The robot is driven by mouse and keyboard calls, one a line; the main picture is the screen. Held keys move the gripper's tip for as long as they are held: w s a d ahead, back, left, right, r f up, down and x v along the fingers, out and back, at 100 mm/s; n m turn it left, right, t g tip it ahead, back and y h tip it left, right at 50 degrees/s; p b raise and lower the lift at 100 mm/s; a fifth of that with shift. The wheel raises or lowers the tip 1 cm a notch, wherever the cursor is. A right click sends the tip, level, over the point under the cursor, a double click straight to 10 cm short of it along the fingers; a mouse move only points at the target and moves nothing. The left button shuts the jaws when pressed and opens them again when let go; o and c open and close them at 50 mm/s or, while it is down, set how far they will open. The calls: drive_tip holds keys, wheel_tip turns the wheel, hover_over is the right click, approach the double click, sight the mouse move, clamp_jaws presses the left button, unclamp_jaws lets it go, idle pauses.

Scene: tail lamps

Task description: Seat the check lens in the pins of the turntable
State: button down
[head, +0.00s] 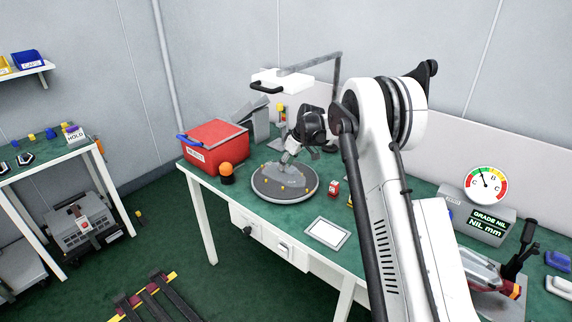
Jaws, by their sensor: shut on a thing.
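The turntable (262,188) is a round grey disc with several small yellow pins, standing on the green bench top. My gripper (287,158) points down over the back part of the disc, right above its surface. It is shut on a pale grey piece that I take for the check lens; its outline is too small and too covered by the fingers to make out. I cannot tell whether the piece touches the disc or the pins.
A red box (215,143) and an orange-domed button (227,172) stand left of the turntable. A white lamp head (283,79) hangs above it. A small red item (333,189) and a white-faced pad (326,233) lie to the right. A dial gauge (487,185) and a red tail lamp (493,273) are farther right.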

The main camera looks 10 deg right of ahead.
drive_tip(key=shift+f+b, duration=0.6)
drive_tip(key=shift+f, duration=0.25)
drive_tip(key=c, duration=1.3)
unclamp_jaws()
drive_tip(key=v, duration=1.2)
